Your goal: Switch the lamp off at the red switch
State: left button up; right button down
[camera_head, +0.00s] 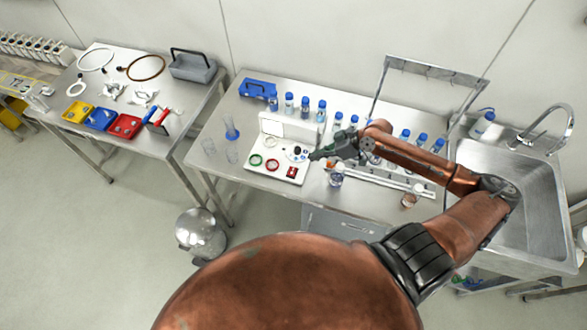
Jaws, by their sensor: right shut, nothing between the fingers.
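A white panel (276,176) lies on the middle steel table. A small red switch (291,172) sits near its front right corner; its position is too small to tell. A green ring (256,160), a red ring (272,164) and a round dial (296,153) with dark spots are also on the panel. I cannot make out which part is the lamp. My right gripper (312,156) is shut and empty, its tips pointing left beside the dial, above and right of the red switch. My left gripper is not in view.
Several blue-capped bottles (305,105) stand behind the panel, with a blue carrier (258,88). Glassware (230,128) stands to its left. A beaker (336,177) stands close below my right gripper. A metal stand (436,70) and a sink (510,190) are at right.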

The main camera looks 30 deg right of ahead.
jog(key=shift+w, duration=0.1)
jog(key=p, duration=0.2)
send_over(295, 173)
jog(key=f, duration=0.6)
jog(key=shift+w+d+f, duration=0.15)
jog(key=shift+w+f, duration=0.05)
jog(key=shift+f, duration=0.15)
notch_tip(295, 173, down, 3)
jog(key=shift+s+r+p, duration=0.15)
jog(key=shift+r+p, duration=0.05)
jog(key=shift+p, duration=0.35)
jog(key=shift+s+f, duration=0.1)
jog(key=shift+f, duration=0.7)
jog(key=shift+a, duration=0.2)
